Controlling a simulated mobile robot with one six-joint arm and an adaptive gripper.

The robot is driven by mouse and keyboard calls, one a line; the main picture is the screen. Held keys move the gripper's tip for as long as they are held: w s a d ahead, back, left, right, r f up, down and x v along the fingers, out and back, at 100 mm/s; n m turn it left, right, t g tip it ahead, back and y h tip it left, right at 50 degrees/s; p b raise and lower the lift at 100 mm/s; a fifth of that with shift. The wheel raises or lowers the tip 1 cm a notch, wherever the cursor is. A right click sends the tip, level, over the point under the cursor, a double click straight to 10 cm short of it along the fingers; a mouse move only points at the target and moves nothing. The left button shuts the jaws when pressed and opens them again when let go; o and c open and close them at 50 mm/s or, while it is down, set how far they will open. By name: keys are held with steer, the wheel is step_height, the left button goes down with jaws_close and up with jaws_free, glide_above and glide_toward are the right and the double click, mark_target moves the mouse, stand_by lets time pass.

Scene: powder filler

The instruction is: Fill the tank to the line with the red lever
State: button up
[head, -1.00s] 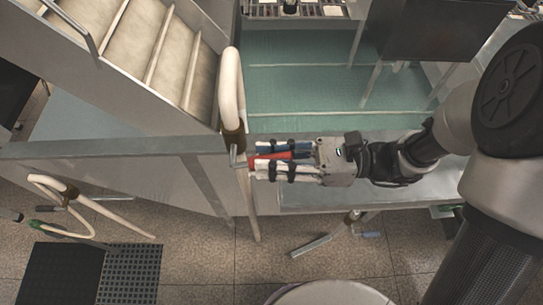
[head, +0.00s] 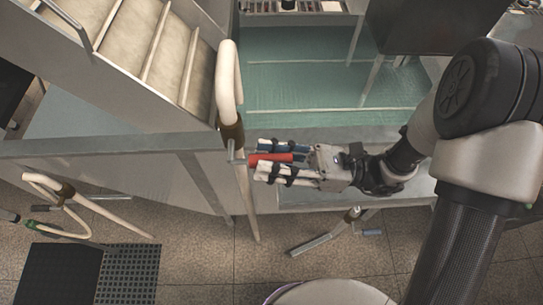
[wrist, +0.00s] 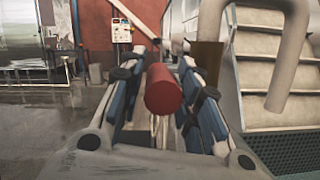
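The red lever (head: 270,158) is a short red handle on a small metal crank beside the brown collar of a cream pipe (head: 228,85). My gripper (head: 262,158) reaches in from the right with its fingers on either side of the red handle. In the wrist view the handle's round red end (wrist: 164,90) lies between the two blue-and-white fingers, with gaps visible on both sides. The gripper is open around the lever, not clamped on it. I cannot make out a tank fill line in either view.
Stairs (head: 145,55) rise at the upper left. A grey metal rail (head: 90,145) runs across to the pipe. Lower cream pipes (head: 105,212) and a black floor mat (head: 65,272) are at the lower left. A loose-looking metal lever (head: 315,243) shows below my gripper.

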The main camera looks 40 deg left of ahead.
steer(key=shift+o, duration=1)
steer(key=v, duration=1.2)
steer(key=shift+r, duration=0.1)
